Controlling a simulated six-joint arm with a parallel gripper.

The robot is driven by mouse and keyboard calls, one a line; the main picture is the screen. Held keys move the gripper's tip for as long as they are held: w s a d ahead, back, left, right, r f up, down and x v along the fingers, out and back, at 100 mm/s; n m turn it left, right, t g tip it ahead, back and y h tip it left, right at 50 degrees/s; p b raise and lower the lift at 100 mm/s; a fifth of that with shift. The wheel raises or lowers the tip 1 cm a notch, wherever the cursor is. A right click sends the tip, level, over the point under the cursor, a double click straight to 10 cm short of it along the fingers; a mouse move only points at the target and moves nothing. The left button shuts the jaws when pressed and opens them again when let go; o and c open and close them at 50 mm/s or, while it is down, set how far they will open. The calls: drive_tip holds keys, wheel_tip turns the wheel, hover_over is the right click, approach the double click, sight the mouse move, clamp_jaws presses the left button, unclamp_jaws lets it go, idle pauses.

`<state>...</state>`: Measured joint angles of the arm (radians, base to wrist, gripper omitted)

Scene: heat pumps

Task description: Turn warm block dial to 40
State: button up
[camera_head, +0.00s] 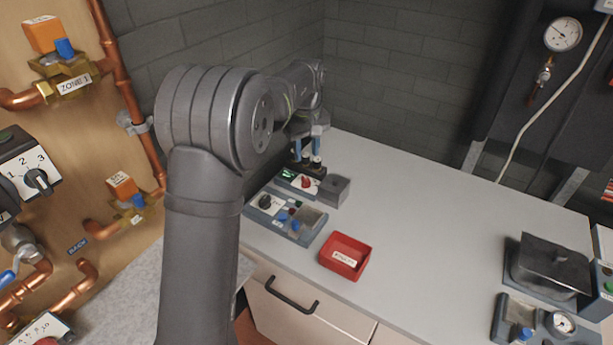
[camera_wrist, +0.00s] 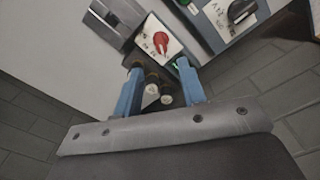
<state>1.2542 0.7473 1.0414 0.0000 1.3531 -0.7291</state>
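The warm block unit (camera_head: 284,186) stands near the back wall, with a red dial (camera_head: 305,182), a green-lit display (camera_head: 288,174) and a dark metal block (camera_head: 335,190) at its right. In the wrist view the red dial (camera_wrist: 160,42) sits on a white plate with small marks; its setting is too small to read. My gripper (camera_head: 307,142) is over the back of the unit. Its blue fingers (camera_wrist: 160,84) are apart, with nothing clasped between them. The dial lies beyond the fingertips, untouched. The display is partly hidden by a finger in the wrist view.
Several small capped vials (camera_wrist: 160,94) stand close to the fingers. A second unit with a black knob (camera_head: 265,201) and blue parts stands in front. A red tray (camera_head: 345,257) lies nearer the counter's front edge. The middle of the counter (camera_head: 430,210) is clear.

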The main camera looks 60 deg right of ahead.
sight(306, 179)
wheel_tip(306, 179, down, 10)
drive_tip(key=shift+r, duration=0.15)
drive_tip(key=shift+c, duration=0.5)
clamp_jaws()
